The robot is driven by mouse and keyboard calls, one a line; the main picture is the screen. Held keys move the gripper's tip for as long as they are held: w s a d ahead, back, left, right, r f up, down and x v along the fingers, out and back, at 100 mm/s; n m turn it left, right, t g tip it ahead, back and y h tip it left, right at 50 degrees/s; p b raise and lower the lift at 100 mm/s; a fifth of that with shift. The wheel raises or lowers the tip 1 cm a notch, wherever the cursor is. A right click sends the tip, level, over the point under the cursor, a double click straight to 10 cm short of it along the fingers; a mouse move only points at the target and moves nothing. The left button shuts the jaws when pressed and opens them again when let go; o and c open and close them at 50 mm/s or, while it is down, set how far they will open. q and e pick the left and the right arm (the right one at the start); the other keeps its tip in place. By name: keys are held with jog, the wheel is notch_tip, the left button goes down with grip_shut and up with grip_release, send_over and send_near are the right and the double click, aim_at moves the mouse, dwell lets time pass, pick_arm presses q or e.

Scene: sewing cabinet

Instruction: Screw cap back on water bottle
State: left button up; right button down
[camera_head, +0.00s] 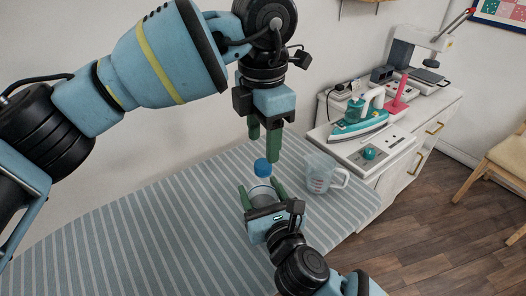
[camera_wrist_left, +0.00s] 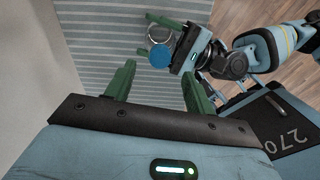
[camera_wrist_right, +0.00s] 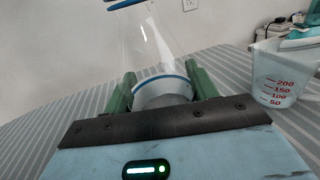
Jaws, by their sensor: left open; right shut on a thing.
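A clear bottle (camera_wrist_right: 158,55) with a blue band near its base stands roughly upright between the fingers of my right gripper (camera_head: 260,186), which is shut on it. The blue cap (camera_head: 262,168) shows at the bottle's top; its edge also shows at the top of the right wrist view (camera_wrist_right: 125,4). I cannot tell whether the cap is seated on the neck. My left gripper (camera_head: 263,148) is open and empty, pointing down just above the cap. In the left wrist view the cap (camera_wrist_left: 160,55) lies ahead, between the lines of the two fingers.
A clear measuring cup (camera_head: 322,175) stands on the striped table (camera_head: 140,235), close to the right of the bottle. A teal iron (camera_head: 355,118) and a sewing machine (camera_head: 425,55) sit on the white cabinet beyond. The left part of the table is clear.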

pick_arm(q)
notch_tip(320, 180, up, 7)
dwell(0.3)
jog(key=shift+r, duration=0.1)
pick_arm(e)
jog(key=shift+c, duration=1.9)
grip_release()
jog(key=shift+s, duration=0.15)
pick_arm(q)
jog(key=shift+w+f, duration=0.15)
jog(key=shift+f, duration=0.5)
pick_arm(e)
jog(key=v, duration=0.7)
jog(key=shift+s+d, duration=0.15)
jog(key=shift+s, duration=0.15)
